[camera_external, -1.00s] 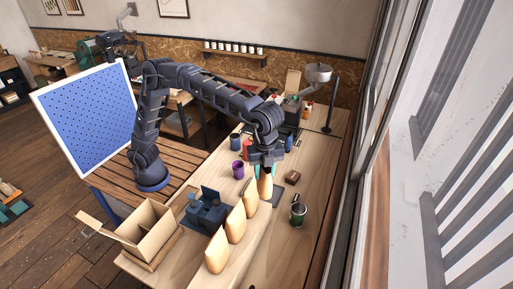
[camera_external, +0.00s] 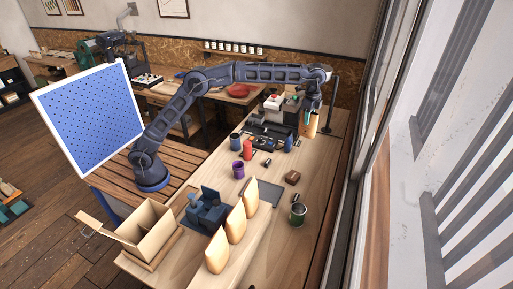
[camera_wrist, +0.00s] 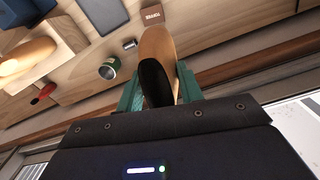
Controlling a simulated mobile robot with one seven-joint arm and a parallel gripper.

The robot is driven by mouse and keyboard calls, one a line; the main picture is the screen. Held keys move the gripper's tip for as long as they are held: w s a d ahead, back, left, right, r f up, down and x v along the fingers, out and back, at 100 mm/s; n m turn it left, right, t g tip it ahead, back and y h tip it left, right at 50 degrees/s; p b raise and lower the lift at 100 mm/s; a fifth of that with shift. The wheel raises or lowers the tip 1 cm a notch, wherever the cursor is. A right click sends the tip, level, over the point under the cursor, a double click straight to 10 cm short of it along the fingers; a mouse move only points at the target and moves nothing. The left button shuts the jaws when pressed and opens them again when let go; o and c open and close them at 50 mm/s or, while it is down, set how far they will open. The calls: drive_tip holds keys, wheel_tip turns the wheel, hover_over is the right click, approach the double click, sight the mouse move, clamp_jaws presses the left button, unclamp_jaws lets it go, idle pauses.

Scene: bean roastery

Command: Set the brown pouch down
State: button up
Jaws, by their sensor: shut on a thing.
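The brown pouch (camera_external: 312,126) is tan and upright in the external view, at the far right end of the long wooden table (camera_external: 262,243). My gripper (camera_external: 308,114) is above it and shut on its upper part. In the wrist view the pouch (camera_wrist: 158,45) shows tan with a dark patch, between the green fingers of my gripper (camera_wrist: 158,84). I cannot tell whether its base touches the table.
Several tan pouches (camera_external: 236,224) stand in a row at the near part of the table, by a dark mat (camera_external: 268,195). A green tin (camera_external: 298,214), brown block (camera_external: 292,177), purple cup (camera_external: 238,170) and red can (camera_external: 247,150) stand around. The window wall is close on the right.

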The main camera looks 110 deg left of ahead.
drive_tip(key=s+a+n, duration=0.2)
drive_tip(key=s+a, duration=0.1)
drive_tip(key=a, duration=0.9)
wheel_tip(320, 180, down, 32)
drive_tip(key=shift+s+r, duration=0.15)
drive_tip(key=shift+a, duration=0.1)
idle(0.3)
drive_tip(key=o, duration=1.2)
wheel_tip(320, 180, up, 12)
